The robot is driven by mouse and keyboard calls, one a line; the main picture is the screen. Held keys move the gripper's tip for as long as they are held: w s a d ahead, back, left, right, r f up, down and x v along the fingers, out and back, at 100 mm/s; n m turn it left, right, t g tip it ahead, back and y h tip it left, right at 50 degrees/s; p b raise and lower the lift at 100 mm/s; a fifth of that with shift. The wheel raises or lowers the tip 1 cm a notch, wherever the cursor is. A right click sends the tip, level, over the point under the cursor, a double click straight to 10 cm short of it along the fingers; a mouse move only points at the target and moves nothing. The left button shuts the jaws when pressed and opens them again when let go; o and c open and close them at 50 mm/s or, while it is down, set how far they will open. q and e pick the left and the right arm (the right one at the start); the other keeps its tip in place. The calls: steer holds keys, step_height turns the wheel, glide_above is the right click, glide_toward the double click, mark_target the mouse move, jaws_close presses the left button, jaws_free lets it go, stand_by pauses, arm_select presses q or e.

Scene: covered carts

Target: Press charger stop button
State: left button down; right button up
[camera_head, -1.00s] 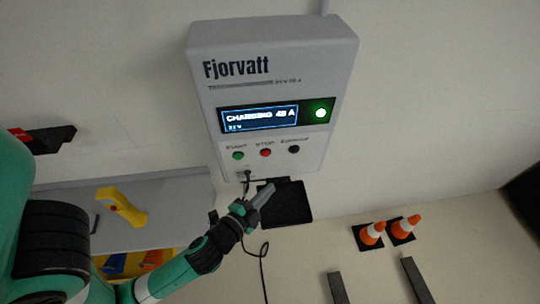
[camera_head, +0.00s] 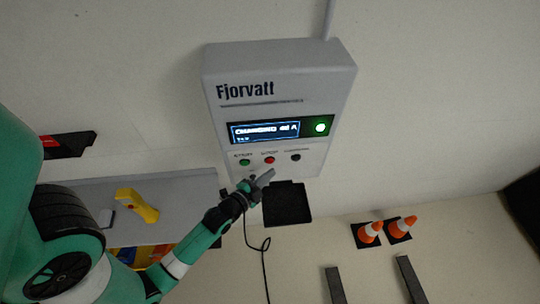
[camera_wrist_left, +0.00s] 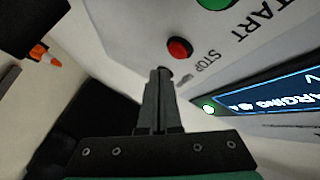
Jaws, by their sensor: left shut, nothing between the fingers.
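The grey Fjorvatt charger (camera_head: 270,75) is on the wall, with its screen (camera_head: 264,132) reading a charging message and a green light (camera_head: 320,128) lit. Below the screen are a green start button (camera_head: 244,162), a red stop button (camera_head: 270,160) and a black button (camera_head: 296,157). My left gripper (camera_head: 268,174) is shut and empty, just below the red button. In the left wrist view its fingertips (camera_wrist_left: 160,72) point toward the red stop button (camera_wrist_left: 180,49), with a small gap seeming to remain. My right gripper is not in view.
A black cable (camera_head: 262,262) hangs below the charger. A dark plate (camera_head: 288,205) lies below it. A grey shelf (camera_head: 185,190) with a yellow tool (camera_head: 137,205) is at left. Traffic cones (camera_head: 370,232) stand at lower right.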

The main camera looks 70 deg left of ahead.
arm_select(q)
steer(key=shift+a, duration=0.5)
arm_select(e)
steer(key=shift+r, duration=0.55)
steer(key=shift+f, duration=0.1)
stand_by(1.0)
arm_select(q)
steer(key=shift+w+a, duration=0.15)
steer(key=shift+a, duration=0.25)
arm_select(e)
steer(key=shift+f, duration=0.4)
